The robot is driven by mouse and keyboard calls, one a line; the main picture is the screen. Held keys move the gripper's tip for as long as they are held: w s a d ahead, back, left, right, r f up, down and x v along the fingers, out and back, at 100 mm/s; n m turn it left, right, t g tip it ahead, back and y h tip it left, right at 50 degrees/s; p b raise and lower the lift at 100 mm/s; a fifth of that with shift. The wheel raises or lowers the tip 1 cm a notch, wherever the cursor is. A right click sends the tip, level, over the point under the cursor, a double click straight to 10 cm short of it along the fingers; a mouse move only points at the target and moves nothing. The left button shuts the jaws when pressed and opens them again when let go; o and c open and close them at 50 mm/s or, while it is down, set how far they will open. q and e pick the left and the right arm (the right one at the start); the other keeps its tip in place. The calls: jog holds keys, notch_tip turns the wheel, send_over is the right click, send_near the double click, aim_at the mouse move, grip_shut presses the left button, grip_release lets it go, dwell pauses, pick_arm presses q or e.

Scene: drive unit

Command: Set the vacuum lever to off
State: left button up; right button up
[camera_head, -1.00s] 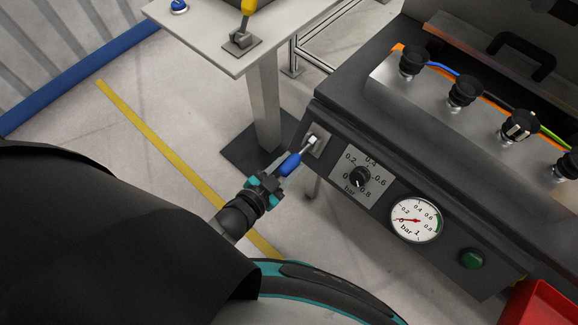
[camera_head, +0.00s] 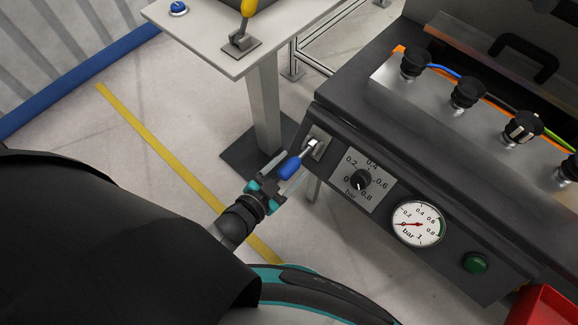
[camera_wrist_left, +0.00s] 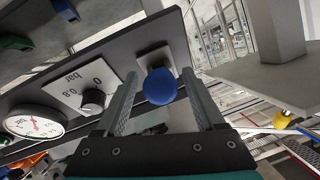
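The vacuum lever has a blue handle (camera_head: 290,167) on a short metal stem, mounted on a small plate (camera_head: 318,142) at the left end of the dark control panel. It sticks out toward the lower left in the head view. My left gripper (camera_head: 284,174) is open at the handle, with a finger on each side. In the left wrist view the blue handle end (camera_wrist_left: 160,86) sits between the two spread fingers, with gaps showing at both sides. My right gripper is not in view.
Right of the lever on the panel are a bar dial (camera_head: 361,180), a pressure gauge (camera_head: 417,223) and a green button (camera_head: 475,263). A table (camera_head: 215,40) with a yellow-handled lever (camera_head: 247,12) stands behind. A red bin (camera_head: 545,305) is at lower right.

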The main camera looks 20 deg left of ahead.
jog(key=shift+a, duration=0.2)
pick_arm(q)
jog(key=shift+s+a, duration=0.1)
jog(key=shift+s, duration=0.05)
jog(key=p+v, duration=0.3)
jog(key=v, duration=1.2)
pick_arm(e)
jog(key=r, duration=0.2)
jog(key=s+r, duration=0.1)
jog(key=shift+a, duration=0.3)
pick_arm(q)
jog(key=shift+r, duration=0.1)
jog(key=s+f+n+g+y, duration=0.1)
jog(key=s+f+g, duration=0.15)
jog(key=f, duration=0.55)
jog(key=s+f+n+g+y, duration=0.1)
jog(key=s+f+g, duration=0.15)
jog(key=f, duration=0.65)
jog(key=s+a+f+n+g+y, duration=0.1)
jog(key=s+a+f+n+g, duration=0.1)
jog(key=s+f+g, duration=0.6)
notch_tip(320, 180, down, 2)
jog(key=s, duration=0.2)
jog(key=shift+s+y, duration=0.3)
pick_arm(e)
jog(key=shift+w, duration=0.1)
